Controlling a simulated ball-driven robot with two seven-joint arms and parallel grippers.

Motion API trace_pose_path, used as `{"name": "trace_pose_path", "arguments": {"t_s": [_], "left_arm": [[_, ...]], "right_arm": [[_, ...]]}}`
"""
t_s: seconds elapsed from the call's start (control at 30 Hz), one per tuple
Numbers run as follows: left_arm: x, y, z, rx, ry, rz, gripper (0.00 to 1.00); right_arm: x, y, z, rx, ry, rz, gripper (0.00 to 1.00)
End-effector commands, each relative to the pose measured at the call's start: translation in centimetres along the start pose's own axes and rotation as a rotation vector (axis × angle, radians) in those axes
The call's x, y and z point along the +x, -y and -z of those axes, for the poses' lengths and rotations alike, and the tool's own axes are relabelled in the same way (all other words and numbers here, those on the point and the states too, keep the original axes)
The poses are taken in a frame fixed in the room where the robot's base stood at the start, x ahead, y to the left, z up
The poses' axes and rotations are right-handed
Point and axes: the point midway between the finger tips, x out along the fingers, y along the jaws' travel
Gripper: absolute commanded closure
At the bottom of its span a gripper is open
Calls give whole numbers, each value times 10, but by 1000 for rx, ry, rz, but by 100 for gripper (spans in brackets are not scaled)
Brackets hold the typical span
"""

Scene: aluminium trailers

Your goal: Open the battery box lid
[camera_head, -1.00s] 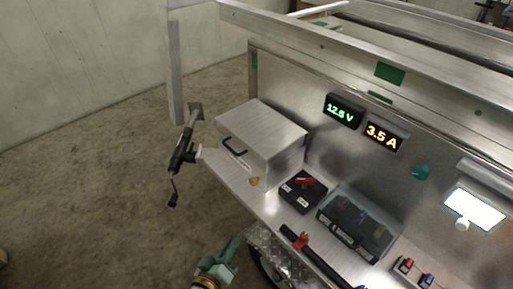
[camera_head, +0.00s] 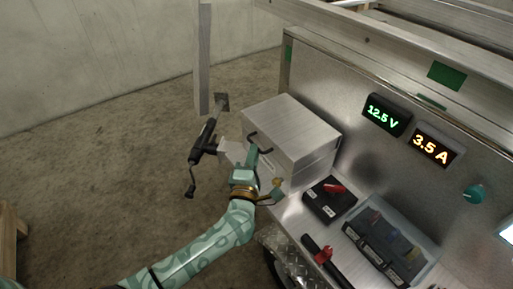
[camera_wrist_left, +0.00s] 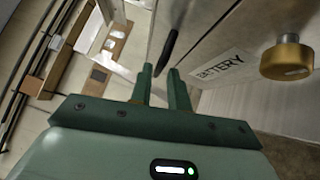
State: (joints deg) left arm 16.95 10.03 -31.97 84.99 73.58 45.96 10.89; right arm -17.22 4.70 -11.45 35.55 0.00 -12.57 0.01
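The battery box (camera_head: 306,168) is a brushed aluminium box with a flat lid (camera_head: 293,120), which is down. A black handle (camera_head: 257,136) is on its near face; it also shows in the left wrist view (camera_wrist_left: 168,48). My left gripper (camera_head: 252,158) is in front of that face, just at the handle. In the wrist view its two green fingers (camera_wrist_left: 161,72) are a little apart, with the handle's end at or just beyond the gap between the tips. I cannot tell whether they touch it. A "BATTERY" label (camera_wrist_left: 222,66) and brass knob (camera_wrist_left: 287,58) are beside the handle. My right gripper is out of view.
Right of the box are a black switch box with a red lever (camera_head: 330,198) and a battery tray (camera_head: 390,240). A black jack (camera_head: 205,140) stands to the left. Lit displays (camera_head: 385,116) are on the panel behind.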

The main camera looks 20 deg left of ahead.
Motion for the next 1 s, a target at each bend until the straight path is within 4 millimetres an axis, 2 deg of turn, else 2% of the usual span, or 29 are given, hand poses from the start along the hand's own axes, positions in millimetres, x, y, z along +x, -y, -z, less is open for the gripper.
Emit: {"name": "trace_pose_path", "arguments": {"t_s": [0.1, 0.3, 0.57, 0.6, 0.63, 0.87, 1.0], "left_arm": [[19, 2, 0, 2, 1, 0, 82], [34, 0, 0, 1, 0, 0, 82], [35, 0, 0, 2, 0, 0, 82], [35, 0, 0, 2, 0, 0, 93], [35, 0, 0, 2, 0, 0, 100], [35, -1, 0, 3, 1, 1, 100], [35, -10, 0, 15, 1, 11, 100]], "right_arm": [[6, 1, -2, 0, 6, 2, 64], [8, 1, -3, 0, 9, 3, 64], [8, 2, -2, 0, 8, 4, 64], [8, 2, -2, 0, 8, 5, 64], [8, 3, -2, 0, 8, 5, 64], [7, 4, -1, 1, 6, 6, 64], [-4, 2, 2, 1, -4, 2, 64]]}}
